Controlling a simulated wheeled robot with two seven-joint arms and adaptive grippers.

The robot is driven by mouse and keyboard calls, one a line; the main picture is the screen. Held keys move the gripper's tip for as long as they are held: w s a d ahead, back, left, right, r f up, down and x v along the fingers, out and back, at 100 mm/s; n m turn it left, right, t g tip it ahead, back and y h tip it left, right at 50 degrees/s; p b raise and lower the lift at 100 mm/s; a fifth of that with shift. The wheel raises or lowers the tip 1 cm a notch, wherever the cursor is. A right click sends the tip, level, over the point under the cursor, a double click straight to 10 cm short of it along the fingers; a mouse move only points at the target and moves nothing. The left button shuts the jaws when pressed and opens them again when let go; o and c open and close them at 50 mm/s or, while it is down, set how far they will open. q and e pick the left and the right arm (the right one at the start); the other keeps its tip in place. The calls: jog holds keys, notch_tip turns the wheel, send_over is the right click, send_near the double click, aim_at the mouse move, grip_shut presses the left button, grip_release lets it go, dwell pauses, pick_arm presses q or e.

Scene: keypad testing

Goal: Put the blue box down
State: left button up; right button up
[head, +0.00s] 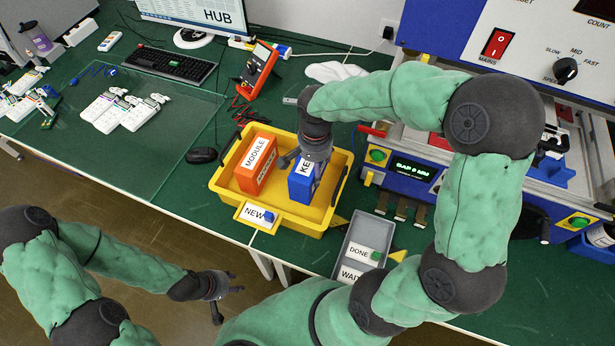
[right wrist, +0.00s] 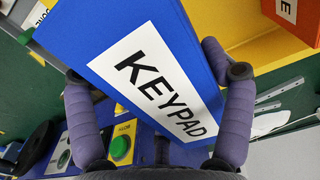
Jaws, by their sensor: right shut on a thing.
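The blue box (head: 301,184) with a white KEYPAD label is in the yellow tray (head: 339,160), in its right part. It fills the middle of the right wrist view (right wrist: 150,65), between the two fingers. My right gripper (head: 310,160) is shut on the blue box from above. Whether the box's underside touches the tray floor is hidden. My left gripper (head: 225,298) is empty, low in front of the table, far from the box. Its fingers look spread apart.
An orange MODULE box (head: 256,164) stands in the tray's left part. A grey tray (head: 352,236) with DONE and WAIT labels lies to the right. The test machine (head: 408,172) is close on the right. A black mouse (head: 202,155) lies left of the yellow tray.

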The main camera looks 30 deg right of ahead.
notch_tip(320, 180, down, 7)
jog(key=shift+w+r+b, duration=0.1)
jog(key=shift+b, duration=0.9)
jog(key=shift+r, duration=0.1)
jog(key=shift+f, duration=0.2)
jog(key=o, duration=1.2)
jog(key=shift+o, duration=0.2)
jog(key=shift+r, duration=0.25)
notch_tip(320, 180, up, 12)
jog(key=p, duration=0.3)
jog(key=shift+p, duration=0.4)
